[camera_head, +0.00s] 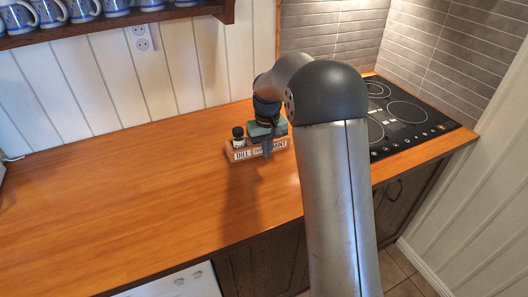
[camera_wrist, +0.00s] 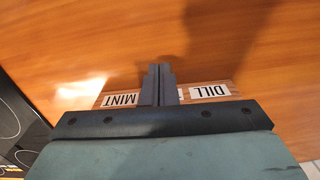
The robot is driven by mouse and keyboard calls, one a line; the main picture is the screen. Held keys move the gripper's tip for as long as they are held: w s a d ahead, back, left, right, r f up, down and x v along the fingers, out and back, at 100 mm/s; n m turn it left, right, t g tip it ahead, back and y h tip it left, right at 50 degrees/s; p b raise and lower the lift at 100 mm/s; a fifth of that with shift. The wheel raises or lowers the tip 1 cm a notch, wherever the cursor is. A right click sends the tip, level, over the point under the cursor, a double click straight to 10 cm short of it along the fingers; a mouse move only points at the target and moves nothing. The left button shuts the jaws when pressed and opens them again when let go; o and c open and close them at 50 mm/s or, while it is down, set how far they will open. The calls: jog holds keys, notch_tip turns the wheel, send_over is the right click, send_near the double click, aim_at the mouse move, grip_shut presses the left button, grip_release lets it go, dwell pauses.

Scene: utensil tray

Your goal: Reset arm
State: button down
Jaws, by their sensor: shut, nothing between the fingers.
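My gripper (camera_head: 267,146) is in front of a wooden spice rack (camera_head: 235,156) on the counter, mostly covering its middle in the head view. The fingers (camera_wrist: 158,88) are together with nothing between them in the wrist view. The rack's labels DILL (camera_wrist: 209,92) and MINT (camera_wrist: 121,100) show either side of the fingers; the middle label is mostly hidden. A small dark-lidded jar (camera_head: 238,137) stands at the rack's left end. I cannot tell whether the gripper touches the rack.
The wooden counter (camera_head: 120,195) is clear to the left. A black cooktop (camera_head: 405,118) lies to the right, partly behind my arm. Several blue-patterned mugs (camera_head: 50,12) stand on a wall shelf (camera_head: 120,24) at upper left.

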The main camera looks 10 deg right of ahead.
notch_tip(320, 180, up, 8)
jog(key=f, duration=0.1)
jog(key=s+a+r, duration=0.1)
jog(key=s+r, duration=0.1)
jog(key=s, duration=1.4)
jog(key=s+f, duration=0.3)
jog(key=s, duration=0.5)
jog(key=s+f+m, duration=0.1)
jog(key=s+f, duration=0.2)
jog(key=s, duration=0.6)
jog(key=shift+s+a+b, duration=0.2)
jog(key=shift+a+b, duration=0.1)
jog(key=shift+a, duration=0.1)
